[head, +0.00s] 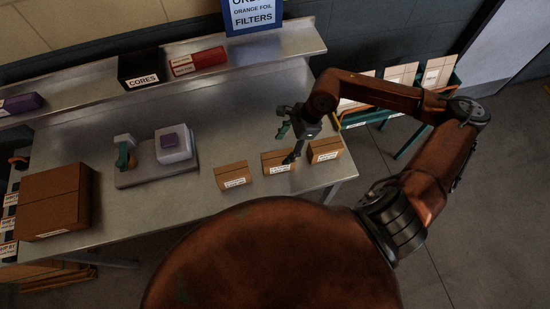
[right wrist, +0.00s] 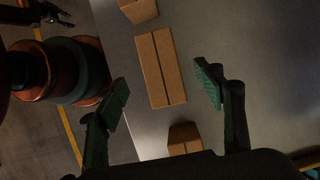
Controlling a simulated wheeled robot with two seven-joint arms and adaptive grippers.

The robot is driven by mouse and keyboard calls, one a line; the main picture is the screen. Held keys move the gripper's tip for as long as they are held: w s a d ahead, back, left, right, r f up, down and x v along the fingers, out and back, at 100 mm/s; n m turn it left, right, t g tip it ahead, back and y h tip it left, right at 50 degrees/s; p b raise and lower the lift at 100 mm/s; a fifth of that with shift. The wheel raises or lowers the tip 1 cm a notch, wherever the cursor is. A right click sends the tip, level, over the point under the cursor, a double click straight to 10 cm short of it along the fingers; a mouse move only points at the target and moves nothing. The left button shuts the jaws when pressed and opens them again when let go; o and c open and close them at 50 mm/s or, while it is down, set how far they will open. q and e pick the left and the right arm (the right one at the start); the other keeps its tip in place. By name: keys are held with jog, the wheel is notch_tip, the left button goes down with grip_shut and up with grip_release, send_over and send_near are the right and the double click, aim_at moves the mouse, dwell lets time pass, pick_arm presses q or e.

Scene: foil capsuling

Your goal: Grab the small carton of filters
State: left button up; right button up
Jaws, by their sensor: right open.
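Three small brown cartons with white labels stand in a row near the table's front right: a left carton (head: 233,176), a middle carton (head: 271,168) and a right carton (head: 326,151). Their label print is too small to read. My right gripper (head: 288,144) is open and empty above the middle carton. In the right wrist view the middle carton (right wrist: 160,67) lies ahead between the open fingers (right wrist: 163,82), apart from them. The other two cartons show partly above and below it. A dark gripper-like shape, probably my left gripper (right wrist: 52,13), is at the upper left corner.
A blue-framed sign (head: 253,16) reads orange foil and filters. A scale-like device (head: 155,172) and a large carton (head: 55,202) stand left. Bare table surrounds the small cartons.

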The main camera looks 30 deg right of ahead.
aim_at(281, 156)
jog(key=shift+w+a+f+b, duration=0.1)
jog(key=shift+w+f+b, duration=0.25)
jog(key=shift+f, duration=0.5)
jog(key=shift+w+a+f, duration=0.1)
jog(key=shift+a+f, duration=0.05)
jog(key=shift+f, duration=0.25)
jog(key=x, duration=0.3)
jog(key=s+p+x, duration=0.1)
jog(key=x, duration=0.1)
jog(key=shift+d+f, duration=0.3)
jog(key=shift+f, duration=0.25)
jog(key=shift+w+a+f, duration=0.1)
jog(key=shift+f, duration=0.25)
jog(key=shift+f+b, duration=0.25)
jog(key=shift+b, duration=0.15)
jog(key=c, duration=1.4)
